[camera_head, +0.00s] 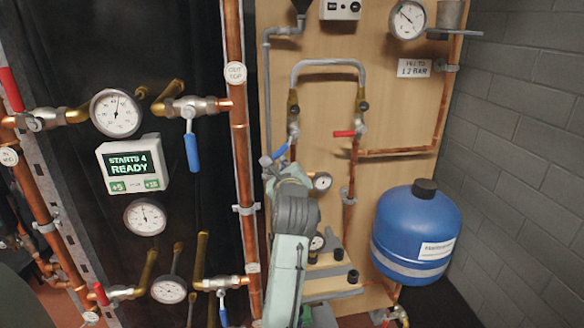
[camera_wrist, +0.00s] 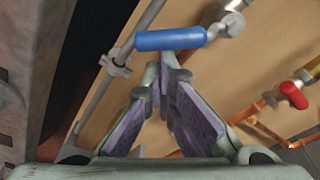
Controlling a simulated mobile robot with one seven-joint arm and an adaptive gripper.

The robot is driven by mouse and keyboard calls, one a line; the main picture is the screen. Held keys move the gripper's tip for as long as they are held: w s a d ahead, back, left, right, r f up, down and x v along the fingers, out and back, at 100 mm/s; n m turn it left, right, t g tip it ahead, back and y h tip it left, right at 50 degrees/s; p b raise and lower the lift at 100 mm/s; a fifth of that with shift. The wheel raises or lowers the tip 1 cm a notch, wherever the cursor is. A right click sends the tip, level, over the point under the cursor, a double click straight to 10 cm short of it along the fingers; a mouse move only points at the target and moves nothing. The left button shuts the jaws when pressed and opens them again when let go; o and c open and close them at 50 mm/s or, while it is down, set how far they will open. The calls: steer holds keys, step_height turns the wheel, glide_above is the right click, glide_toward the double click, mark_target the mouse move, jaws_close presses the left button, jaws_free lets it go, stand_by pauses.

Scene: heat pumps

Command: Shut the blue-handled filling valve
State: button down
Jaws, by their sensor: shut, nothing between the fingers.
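The blue handle (camera_head: 280,152) of the filling valve sits at the lower left end of the grey looped hose on the wooden board. It slants down to the left from its valve, off the line of the vertical pipe. In the wrist view the blue handle (camera_wrist: 168,40) lies across the picture, with its valve body (camera_wrist: 230,26) at its right end. My gripper (camera_head: 270,164) is at the handle's lower free end, partly hidden by my arm. In the wrist view my gripper (camera_wrist: 167,68) is shut and empty, its tips just below the handle; I cannot tell whether they touch.
A red handle (camera_head: 345,133) is on the hose's right-hand valve. A copper pipe (camera_head: 238,150) and another blue lever (camera_head: 192,152) are to the left. A small gauge (camera_head: 321,181) is close right of my gripper. A blue tank (camera_head: 414,232) stands at right.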

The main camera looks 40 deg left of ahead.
steer(key=shift+s+a+r, duration=0.7)
steer(key=shift+s+r, duration=0.15)
steer(key=shift+r, duration=0.05)
steer(key=shift+s+a+r+m+g, duration=0.25)
steer(key=shift+r+m, duration=0.25)
steer(key=shift+m, duration=0.5)
steer(key=shift+s+a+r+m+g, duration=0.25)
steer(key=shift+r+m, duration=0.25)
steer(key=shift+m, duration=0.5)
